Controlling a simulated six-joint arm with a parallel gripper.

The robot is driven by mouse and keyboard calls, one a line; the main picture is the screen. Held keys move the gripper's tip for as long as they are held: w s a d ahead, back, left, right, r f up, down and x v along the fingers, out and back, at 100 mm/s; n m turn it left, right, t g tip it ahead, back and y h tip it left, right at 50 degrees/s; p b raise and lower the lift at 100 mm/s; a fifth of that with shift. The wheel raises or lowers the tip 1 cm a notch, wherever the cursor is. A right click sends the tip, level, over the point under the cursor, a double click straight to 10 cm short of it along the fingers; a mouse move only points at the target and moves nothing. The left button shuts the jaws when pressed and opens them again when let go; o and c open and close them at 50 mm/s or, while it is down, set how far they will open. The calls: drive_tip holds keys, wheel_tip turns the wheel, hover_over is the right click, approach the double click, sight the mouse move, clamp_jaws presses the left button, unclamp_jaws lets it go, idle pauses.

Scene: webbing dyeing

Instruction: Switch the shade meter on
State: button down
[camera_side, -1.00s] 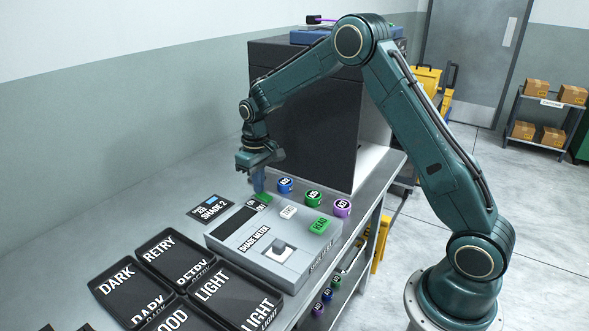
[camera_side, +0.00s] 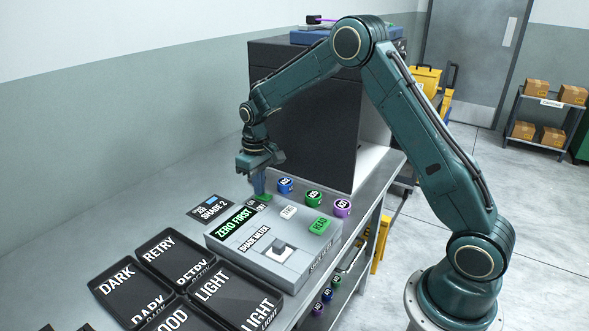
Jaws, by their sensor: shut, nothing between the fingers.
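The grey shade meter (camera_side: 222,252) sits on the bench. Its display (camera_side: 235,222) is lit and reads "ZERO FIRST" in green. A green switch (camera_side: 264,197) with ON and OFF labels is at the meter's back edge. My gripper (camera_side: 258,190) points down with its fingers shut and empty, right at the switch. I cannot tell whether the fingertips touch it, and they hide part of it. The meter also has a white ZERO button (camera_side: 288,212), a green READ button (camera_side: 320,225) and a small square socket (camera_side: 279,247).
Blue (camera_side: 285,185), green (camera_side: 313,199) and purple (camera_side: 342,208) round pieces stand behind the meter. A "SHADE 2" card (camera_side: 210,207) lies to its left. Black trays labelled DARK (camera_side: 112,272), RETRY (camera_side: 160,243) and LIGHT (camera_side: 212,284) fill the front. A tall dark cabinet (camera_side: 310,120) stands behind.

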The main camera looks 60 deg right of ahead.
wheel_tip(320, 180, up, 7)
idle(1.1)
drive_tip(key=s+a+r+t, duration=0.1)
drive_tip(key=s+a+r, duration=0.2)
drive_tip(key=s+r, duration=0.45)
drive_tip(key=s+a+r+t, duration=0.2)
drive_tip(key=s+r, duration=0.4)
drive_tip(key=s, duration=0.2)
drive_tip(key=s+a+t, duration=0.2)
drive_tip(key=s, duration=1.5)
drive_tip(key=shift+s+a+f+t, duration=0.15)
drive_tip(key=shift+a+f+t, duration=0.1)
drive_tip(key=shift+f+t, duration=0.1)
